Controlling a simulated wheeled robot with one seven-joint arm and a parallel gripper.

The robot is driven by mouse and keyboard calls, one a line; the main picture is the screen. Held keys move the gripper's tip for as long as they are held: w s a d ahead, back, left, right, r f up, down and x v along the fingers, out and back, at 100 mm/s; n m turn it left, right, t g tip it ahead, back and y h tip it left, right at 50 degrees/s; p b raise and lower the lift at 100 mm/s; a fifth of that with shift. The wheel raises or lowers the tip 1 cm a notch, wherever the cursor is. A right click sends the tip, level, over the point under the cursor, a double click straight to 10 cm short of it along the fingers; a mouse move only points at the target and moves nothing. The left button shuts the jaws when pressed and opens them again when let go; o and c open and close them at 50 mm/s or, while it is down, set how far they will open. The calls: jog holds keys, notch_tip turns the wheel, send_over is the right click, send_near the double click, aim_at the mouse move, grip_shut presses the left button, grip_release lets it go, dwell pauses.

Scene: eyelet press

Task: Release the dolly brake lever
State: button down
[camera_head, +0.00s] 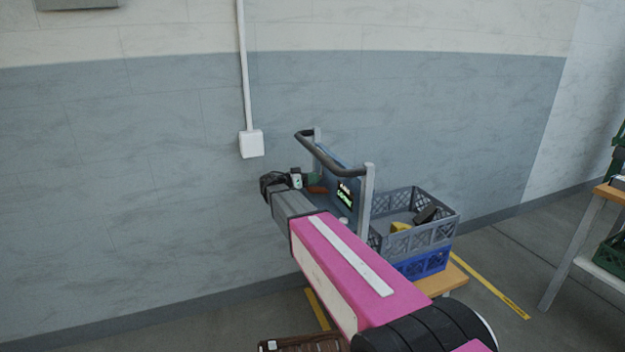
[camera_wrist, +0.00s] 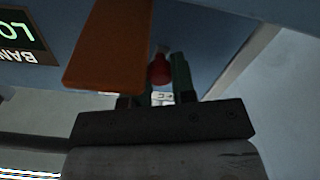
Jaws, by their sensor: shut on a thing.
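The dolly has a black push handle (camera_head: 318,152) on grey posts and a blue back panel (camera_head: 350,187) with a small lit sign. My gripper (camera_head: 312,178) is at the panel's left side, below the handle. In the wrist view, my gripper (camera_wrist: 158,80) is shut around a red knob (camera_wrist: 158,68), which I take as the brake lever's end. The right finger is dark green; an orange-brown flat bar (camera_wrist: 110,45) covers most of the left finger. The bar also shows as a small orange patch (camera_head: 317,189) in the head view. The lever's pivot is hidden.
A grey crate (camera_head: 435,235) with a yellow and a dark item sits on a blue crate (camera_head: 425,265), over a wooden surface, right of the panel. A wall with a white box (camera_head: 251,144) stands behind. A wood-topped table (camera_head: 610,192) is at the far right.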

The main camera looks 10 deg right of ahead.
jog(key=shift+w+a+r+m, duration=0.2)
jog(key=shift+w+m, duration=0.35)
jog(key=shift+m, duration=0.55)
jog(key=shift+w+a+r+m, duration=0.15)
jog(key=shift+w+m, duration=0.4)
jog(key=shift+m, duration=0.55)
jog(key=shift+d, duration=0.1)
jog(key=c, duration=0.9)
grip_release()
jog(key=shift+c, duration=0.2)
jog(key=s+a, duration=0.2)
jog(key=a, duration=0.8)
jog(key=shift+a, duration=0.3)
jog(key=shift+s+a, duration=0.1)
